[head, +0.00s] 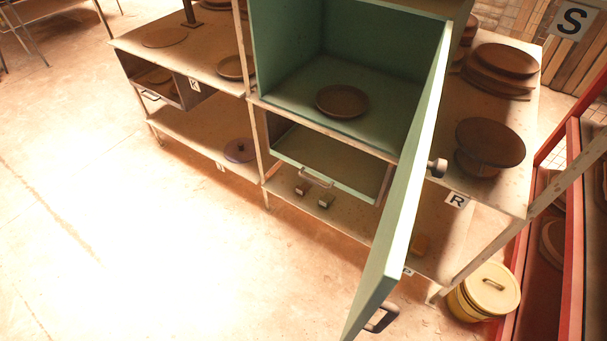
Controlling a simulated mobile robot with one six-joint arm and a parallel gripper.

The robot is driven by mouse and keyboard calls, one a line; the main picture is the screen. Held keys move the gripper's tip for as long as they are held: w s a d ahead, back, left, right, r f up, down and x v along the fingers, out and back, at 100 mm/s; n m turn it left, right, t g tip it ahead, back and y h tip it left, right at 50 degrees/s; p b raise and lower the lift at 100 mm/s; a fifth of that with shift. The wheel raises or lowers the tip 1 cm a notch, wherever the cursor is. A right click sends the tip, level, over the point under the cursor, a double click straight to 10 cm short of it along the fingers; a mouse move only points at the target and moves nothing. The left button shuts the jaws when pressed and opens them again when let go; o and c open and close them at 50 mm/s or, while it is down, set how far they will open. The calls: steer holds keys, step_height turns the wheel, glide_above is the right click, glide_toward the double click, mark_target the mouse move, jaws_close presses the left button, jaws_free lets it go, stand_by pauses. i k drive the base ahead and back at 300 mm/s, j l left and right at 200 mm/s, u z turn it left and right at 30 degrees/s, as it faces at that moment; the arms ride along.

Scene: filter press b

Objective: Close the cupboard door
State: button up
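The green cupboard (380,47) stands on the bench in the upper middle of the head view, its front open. Its door (408,200) is swung wide open on the right side and sticks out toward me, seen nearly edge-on. A dark handle (382,318) shows on the outer face near the door's free end, at the bottom of the view. A dark round knob (437,168) shows just right of the door. A brown plate (342,101) lies on the cupboard floor. My gripper is not in view.
Below the cupboard a green drawer (330,178) is pulled partly out. A yellow lidded bucket (484,292) stands on the floor right of the door. A red rack (567,240) stands at the far right. The floor at left is clear.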

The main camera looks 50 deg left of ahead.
mark_target(382, 272)
steer(key=i+u, duration=0.15)
steer(key=u, duration=0.3)
steer(key=i+u, duration=0.15)
steer(key=u, duration=0.3)
steer(key=i+l+u, duration=0.15)
steer(key=u, duration=0.25)
steer(key=i+l+u, duration=0.15)
steer(key=u, duration=0.3)
steer(key=l+u, duration=0.2)
steer(key=u, duration=0.25)
steer(key=i+l, duration=0.05)
